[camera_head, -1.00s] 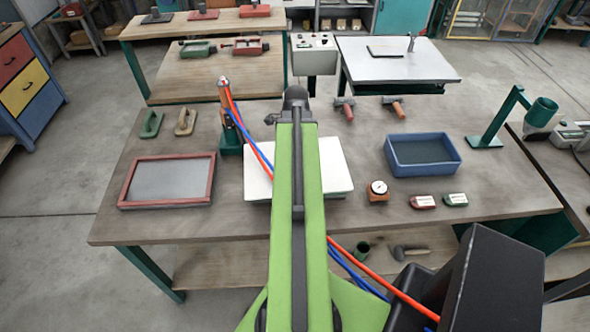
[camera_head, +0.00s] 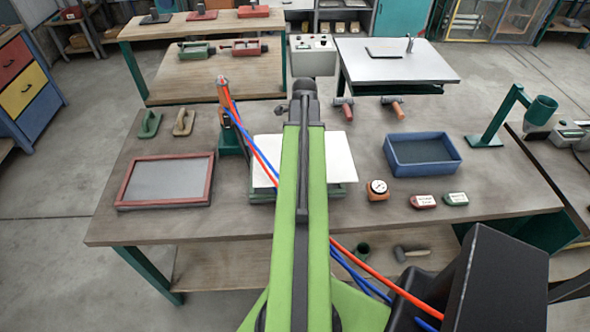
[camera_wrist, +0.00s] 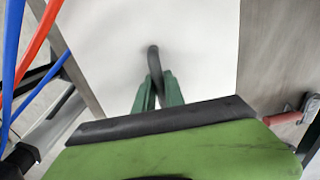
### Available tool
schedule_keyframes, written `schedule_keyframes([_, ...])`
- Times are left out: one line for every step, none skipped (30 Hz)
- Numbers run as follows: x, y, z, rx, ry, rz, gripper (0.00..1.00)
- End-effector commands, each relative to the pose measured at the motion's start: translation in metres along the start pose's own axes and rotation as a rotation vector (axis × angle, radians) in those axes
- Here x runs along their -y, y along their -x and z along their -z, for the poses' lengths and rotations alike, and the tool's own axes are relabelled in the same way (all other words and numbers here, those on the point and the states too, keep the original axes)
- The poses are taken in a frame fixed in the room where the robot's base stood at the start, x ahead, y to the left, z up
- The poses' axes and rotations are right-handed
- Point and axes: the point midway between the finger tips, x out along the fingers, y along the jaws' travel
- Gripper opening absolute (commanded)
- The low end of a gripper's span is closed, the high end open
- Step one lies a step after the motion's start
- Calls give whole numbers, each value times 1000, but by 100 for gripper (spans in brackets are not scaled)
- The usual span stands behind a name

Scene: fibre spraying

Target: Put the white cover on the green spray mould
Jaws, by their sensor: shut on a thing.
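The white cover (camera_head: 339,160) is a flat white plate over the middle of the workbench, partly behind my arm in the head view. In the wrist view the cover (camera_wrist: 100,60) fills most of the upper middle. My gripper (camera_wrist: 157,92) is shut on its dark curved handle (camera_wrist: 153,58), between two green fingers. The green spray mould (camera_head: 337,191) shows as a low green edge below the cover's near side. The rest of the mould is hidden under the cover. I cannot tell whether cover and mould touch. The gripper's fingers are hidden in the head view.
A spray stand (camera_head: 227,118) with red and blue hoses stands close to the cover's left. A red-framed screen (camera_head: 167,180) lies further left.

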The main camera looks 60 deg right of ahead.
Motion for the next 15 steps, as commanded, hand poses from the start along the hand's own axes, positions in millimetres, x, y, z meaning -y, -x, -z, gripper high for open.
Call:
schedule_keyframes([-3,-11,-10,0,4,0,0])
schedule_keyframes([-4,-13,-14,0,3,0,0])
schedule_keyframes([-4,-15,-19,0,1,0,0])
schedule_keyframes([-5,-15,-21,0,1,0,0])
schedule_keyframes([-5,-16,-23,0,2,0,0])
schedule_keyframes([-5,-15,-24,0,1,0,0])
schedule_keyframes([-5,-15,-25,0,1,0,0])
schedule_keyframes([-5,-15,-25,0,1,0,0])
schedule_keyframes([-5,-15,-25,0,1,0,0])
schedule_keyframes([-5,-17,-25,0,1,0,0])
schedule_keyframes([-5,-20,-25,0,1,0,0])
schedule_keyframes([-5,-26,-25,0,1,0,0])
schedule_keyframes([-5,-32,-25,0,1,0,0])
schedule_keyframes([-4,-38,-25,0,1,0,0])
schedule_keyframes([-4,-45,-25,0,1,0,0])
